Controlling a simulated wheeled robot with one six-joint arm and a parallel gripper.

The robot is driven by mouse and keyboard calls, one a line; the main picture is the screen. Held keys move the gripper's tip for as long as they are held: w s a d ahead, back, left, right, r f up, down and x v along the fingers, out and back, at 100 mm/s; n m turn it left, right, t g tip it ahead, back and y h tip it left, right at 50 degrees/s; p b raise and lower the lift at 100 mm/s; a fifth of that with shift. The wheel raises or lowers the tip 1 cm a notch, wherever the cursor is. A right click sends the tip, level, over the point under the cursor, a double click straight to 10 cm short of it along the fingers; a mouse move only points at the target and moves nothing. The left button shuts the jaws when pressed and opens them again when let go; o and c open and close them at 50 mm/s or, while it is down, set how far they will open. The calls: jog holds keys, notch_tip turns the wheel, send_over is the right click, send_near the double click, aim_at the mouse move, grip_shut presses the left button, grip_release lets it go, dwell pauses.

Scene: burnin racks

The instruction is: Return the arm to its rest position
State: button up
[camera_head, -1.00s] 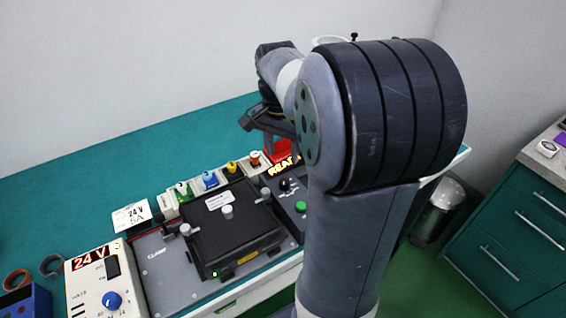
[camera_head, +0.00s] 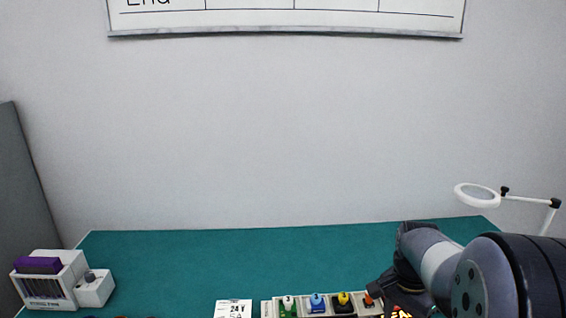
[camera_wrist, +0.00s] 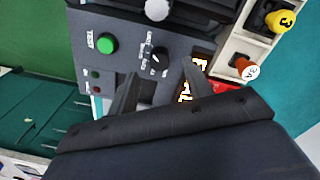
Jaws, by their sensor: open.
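My arm shows at the lower right of the head view, folded over the right part of the green bench (camera_head: 250,262). My gripper (camera_wrist: 160,92) shows in the wrist view with its two dark fingers apart and nothing between them. The fingers are over the dark test panel, which has a green TEST button (camera_wrist: 107,43), a black knob (camera_wrist: 160,57) and a lit display (camera_wrist: 196,78) partly behind a finger. I cannot tell how far above the panel the fingertips are.
A row of coloured plugs (camera_head: 317,303) and a 24 V card (camera_head: 233,309) stand at the bench's front. A white rack (camera_head: 45,285) is at the left, a magnifier lamp (camera_head: 478,195) at the back right. The bench's middle is clear.

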notch_tip(320, 180, down, 4)
jog(key=shift+s+r, duration=0.1)
dwell(0.5)
